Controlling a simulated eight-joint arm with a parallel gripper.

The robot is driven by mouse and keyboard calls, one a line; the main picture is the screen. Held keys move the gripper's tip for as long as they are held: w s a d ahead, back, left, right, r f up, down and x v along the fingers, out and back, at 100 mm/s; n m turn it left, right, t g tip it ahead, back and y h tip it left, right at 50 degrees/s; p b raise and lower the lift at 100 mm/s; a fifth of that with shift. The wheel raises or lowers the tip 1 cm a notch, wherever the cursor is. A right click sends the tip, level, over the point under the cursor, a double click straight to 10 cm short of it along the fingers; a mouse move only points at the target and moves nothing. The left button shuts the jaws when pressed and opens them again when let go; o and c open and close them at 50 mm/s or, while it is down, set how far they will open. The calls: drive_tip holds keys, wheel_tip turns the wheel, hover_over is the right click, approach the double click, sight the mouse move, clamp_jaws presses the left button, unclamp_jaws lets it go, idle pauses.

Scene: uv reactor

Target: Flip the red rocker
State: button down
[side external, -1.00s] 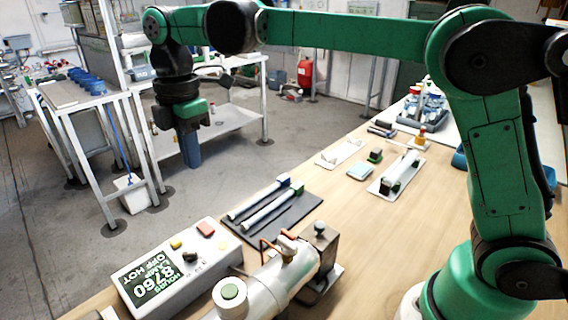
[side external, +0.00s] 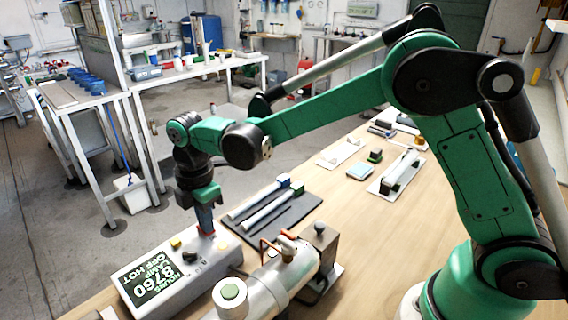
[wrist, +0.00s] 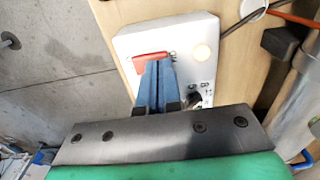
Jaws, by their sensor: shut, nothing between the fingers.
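The red rocker (wrist: 151,60) sits on the white control box (wrist: 129,43), at its upper part in the wrist view. In the side view the control box (side external: 128,277) stands at the front left of the bench, and my gripper hides most of the rocker. My gripper (wrist: 158,62) is shut and empty, its blue fingers pointing down at the rocker. In the side view my gripper (side external: 207,233) is at the rocker's place on the box. The fingertips overlap the rocker's lower edge in the wrist view; I cannot tell whether they touch it.
Beside the rocker are a pale round button (wrist: 202,52), a black knob (wrist: 193,99) and a yellow button (side external: 176,243). A metal cylinder (side external: 268,288) with fittings lies right of the box. A dark mat (side external: 290,215) with two white tubes lies behind.

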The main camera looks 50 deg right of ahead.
drive_tip(key=shift+s+f+t, duration=0.1)
drive_tip(key=shift+f+t, duration=0.2)
drive_tip(key=shift+t, duration=0.2)
drive_tip(key=shift+w+r, duration=0.15)
drive_tip(key=shift+w, duration=0.7)
wheel_tip(320, 180, up, 14)
drive_tip(key=s, duration=0.1)
idle(0.4)
drive_tip(key=shift+s+r, duration=0.1)
